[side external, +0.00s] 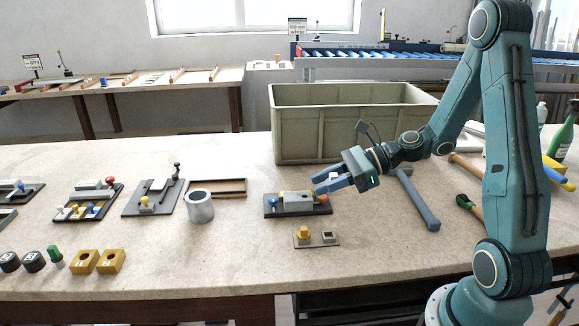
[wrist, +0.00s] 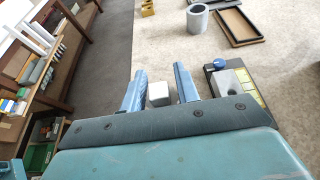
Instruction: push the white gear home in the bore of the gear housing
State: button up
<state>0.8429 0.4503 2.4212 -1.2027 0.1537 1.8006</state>
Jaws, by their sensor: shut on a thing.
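My gripper (side external: 322,184) is shut on the white gear (wrist: 158,94), which shows as a pale block between the two blue fingers in the wrist view. In the side view a white bit (side external: 333,175) shows at the fingers. The gear housing seems to be the grey body (side external: 298,201) on a dark base plate, with a blue knob at its left and an orange part at its right. My fingers are over its right end. In the wrist view the housing (wrist: 232,82) lies right of the fingers. I cannot make out its bore, nor whether the gear touches it.
A small plate (side external: 316,241) with a yellow piece and a pale block lies in front. A grey cup (side external: 199,207) and a lever fixture (side external: 155,196) stand left. A large grey crate (side external: 350,125) is behind, and a blue-grey hammer-like tool (side external: 418,200) lies right. The front middle is largely clear.

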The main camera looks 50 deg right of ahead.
jog(key=shift+r, duration=2.65)
jog(key=shift+w+a, duration=0.1)
jog(key=w+a+f+m+t+h, duration=0.3)
jog(key=w+a+f+m+h, duration=0.1)
jog(key=w, duration=0.6)
jog(key=shift+a+f+m+t+h, duration=0.2)
jog(key=shift+f+m+t+h, duration=0.1)
jog(key=shift+f+m+h, duration=0.55)
jog(key=w+d+r+n+y, duration=0.1)
jog(key=d+r, duration=0.9)
jog(key=shift+w+d+r, duration=0.2)
jog(key=shift+w+d, duration=0.2)
jog(key=shift+f+y, duration=0.1)
jog(key=shift+y, duration=0.15)
